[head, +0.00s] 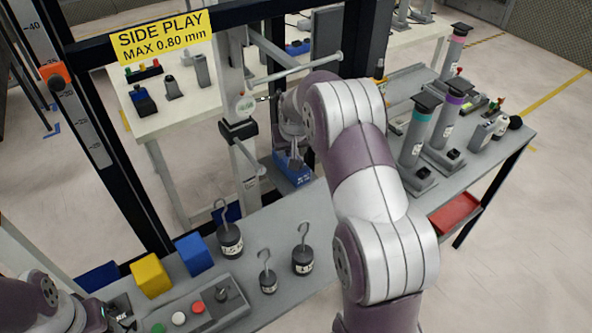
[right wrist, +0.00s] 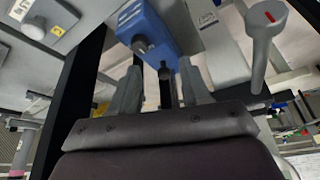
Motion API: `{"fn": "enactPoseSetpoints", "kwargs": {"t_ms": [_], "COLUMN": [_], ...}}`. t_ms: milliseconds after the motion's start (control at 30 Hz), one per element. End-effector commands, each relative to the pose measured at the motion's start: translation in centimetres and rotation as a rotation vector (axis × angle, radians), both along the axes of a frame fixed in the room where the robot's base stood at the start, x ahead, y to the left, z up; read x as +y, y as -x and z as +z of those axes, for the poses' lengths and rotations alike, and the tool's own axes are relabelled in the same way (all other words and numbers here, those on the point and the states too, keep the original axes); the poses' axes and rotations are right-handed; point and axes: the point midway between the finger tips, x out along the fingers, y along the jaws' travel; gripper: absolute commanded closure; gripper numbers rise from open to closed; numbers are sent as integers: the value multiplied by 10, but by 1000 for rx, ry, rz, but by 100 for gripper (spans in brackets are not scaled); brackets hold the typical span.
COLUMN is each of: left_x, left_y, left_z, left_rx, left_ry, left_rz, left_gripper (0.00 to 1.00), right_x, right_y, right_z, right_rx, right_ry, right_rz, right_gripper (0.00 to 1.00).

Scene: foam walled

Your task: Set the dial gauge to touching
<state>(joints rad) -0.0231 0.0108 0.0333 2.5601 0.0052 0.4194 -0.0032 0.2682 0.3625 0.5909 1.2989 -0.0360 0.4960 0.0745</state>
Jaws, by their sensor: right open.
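My right gripper (head: 294,158) is to the right of the gauge and lower, partly hidden by my arm, near a blue block (head: 291,174). In the right wrist view its two fingers (right wrist: 158,88) are apart, with a dark knob (right wrist: 165,73) seen between them and a blue housing (right wrist: 150,28) beyond. My left gripper (head: 120,314) is at the lower left edge, its fingers unclear.
Hooked weights (head: 230,242), a yellow block (head: 151,276), a blue block (head: 194,255) and a button box (head: 200,310) stand on the near bench. Several capped cylinders (head: 418,140) stand at right. A horizontal rod (head: 296,70) and dark frame posts surround the gauge.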

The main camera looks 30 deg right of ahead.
Motion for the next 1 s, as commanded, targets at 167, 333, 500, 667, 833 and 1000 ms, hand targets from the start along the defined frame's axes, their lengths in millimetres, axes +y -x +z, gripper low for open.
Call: {"fn": "enactPoseSetpoints", "kwargs": {"t_ms": [167, 333, 500, 667, 833, 1000], "left_x": [0, 0, 0, 0, 0, 0], "left_y": [0, 0, 0, 0, 0, 0], "left_z": [-9, -11, -11, -11, -11, -11], "left_rx": [0, 0, 0, 0, 0, 0], "left_ry": [0, 0, 0, 0, 0, 0], "left_rz": [0, 0, 0, 0, 0, 0], "left_gripper": [52, 52, 52, 52, 52, 52], "right_x": [15, 23, 25, 25, 25, 25], "right_y": [45, 70, 76, 76, 76, 76], "right_z": [-1, -1, -1, 0, 0, 0], "right_rx": [0, 1, 0, 0, 0, 0], "right_ry": [0, 0, 0, 0, 0, 0], "right_rz": [0, 0, 0, 0, 0, 0], "right_gripper": [53, 53, 53, 53, 53, 53]}}
